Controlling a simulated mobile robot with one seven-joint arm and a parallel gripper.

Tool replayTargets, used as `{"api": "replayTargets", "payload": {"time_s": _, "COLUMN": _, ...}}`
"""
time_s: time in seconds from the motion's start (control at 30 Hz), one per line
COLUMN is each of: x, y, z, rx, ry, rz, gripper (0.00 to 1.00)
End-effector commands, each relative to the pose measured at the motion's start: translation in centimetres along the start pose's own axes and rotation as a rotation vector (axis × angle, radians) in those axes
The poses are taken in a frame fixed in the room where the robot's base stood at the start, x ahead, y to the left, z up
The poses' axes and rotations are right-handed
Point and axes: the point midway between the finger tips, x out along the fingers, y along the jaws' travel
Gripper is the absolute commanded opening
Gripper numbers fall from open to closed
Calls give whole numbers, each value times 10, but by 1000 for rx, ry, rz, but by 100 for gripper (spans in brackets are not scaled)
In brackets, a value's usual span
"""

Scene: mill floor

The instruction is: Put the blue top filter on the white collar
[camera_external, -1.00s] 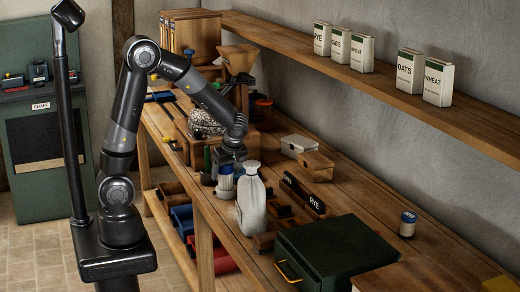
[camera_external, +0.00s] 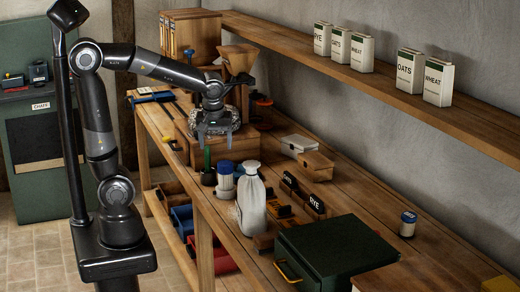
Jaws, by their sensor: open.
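A small blue-topped cylinder (camera_external: 225,168), which looks like the blue top filter, stands upright on the bench just left of the white bottle. I cannot tell whether that white part is the white collar or the filter's own body. Another small jar with a blue top (camera_external: 408,224) stands alone at the right of the bench. My gripper (camera_external: 215,138) is open and appears empty, its fingers pointing down. It is up and back from the blue-topped cylinder, apart from it, in front of the speckled round stone.
The white bottle (camera_external: 251,203) stands close to the blue-topped cylinder. A green post (camera_external: 207,160) is just to its left. A dark green box (camera_external: 335,252) fills the front right. A wooden hopper (camera_external: 238,60) rises behind my gripper.

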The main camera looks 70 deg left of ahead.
Motion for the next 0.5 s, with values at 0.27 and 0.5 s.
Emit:
{"api": "replayTargets", "payload": {"time_s": 0.27, "x": -35, "y": -46, "z": 32, "rx": 526, "ry": 26, "rz": 226, "gripper": 70}}
{"api": "replayTargets", "payload": {"time_s": 0.5, "x": -50, "y": -74, "z": 56, "rx": 914, "ry": 141, "rz": 369, "gripper": 70}}
